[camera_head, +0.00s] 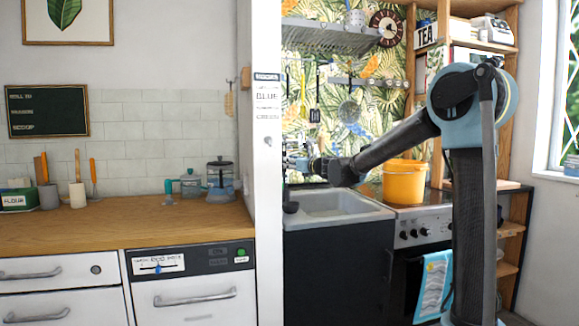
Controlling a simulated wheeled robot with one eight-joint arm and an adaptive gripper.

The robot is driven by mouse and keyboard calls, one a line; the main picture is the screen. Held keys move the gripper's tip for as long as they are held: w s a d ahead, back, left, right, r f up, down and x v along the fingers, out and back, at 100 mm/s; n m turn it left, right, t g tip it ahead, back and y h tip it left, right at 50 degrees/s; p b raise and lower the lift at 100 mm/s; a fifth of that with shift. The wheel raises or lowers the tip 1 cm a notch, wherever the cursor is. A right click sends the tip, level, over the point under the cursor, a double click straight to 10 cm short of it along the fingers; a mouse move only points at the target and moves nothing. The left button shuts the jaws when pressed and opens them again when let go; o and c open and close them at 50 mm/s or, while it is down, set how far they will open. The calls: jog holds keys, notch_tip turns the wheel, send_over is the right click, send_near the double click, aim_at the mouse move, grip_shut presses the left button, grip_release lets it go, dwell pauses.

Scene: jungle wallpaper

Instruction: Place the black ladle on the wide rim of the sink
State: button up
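The sink (338,204) is a pale basin set in a dark cabinet, right of the white wall end. Its wide rim shows along the front and right. A small black rounded thing (291,207) sits at the rim's left end, below a thin dark upright part; it may be the black ladle, but I cannot be sure. My gripper (298,164) is at the end of the outstretched arm, above the back left of the sink. It is small and partly lost against the patterned wall, so its fingers and any hold on the dark thing cannot be made out.
An orange pot (404,183) stands on the stove (424,212) right of the sink. The white wall end (268,190) stands close left of my gripper. Utensils (314,100) hang on the wall behind, under a dish rack (330,36). A wooden counter (120,222) is at left.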

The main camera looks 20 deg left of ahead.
jog(key=shift+d+r, duration=0.1)
jog(key=v, duration=1.2)
jog(key=s+d+f+n+g+h, duration=0.4)
jog(key=s+d+f+n+h, duration=0.3)
jog(key=s+d+f+n, duration=0.5)
jog(key=s+d+f+n+g+h, duration=0.4)
jog(key=s+d+f+n, duration=0.9)
jog(key=s+d+f, duration=1)
jog(key=s+d+h, duration=0.1)
jog(key=d+h, duration=0.2)
jog(key=d, duration=0.4)
jog(key=shift+d+f, duration=0.2)
jog(key=shift+f, duration=0.1)
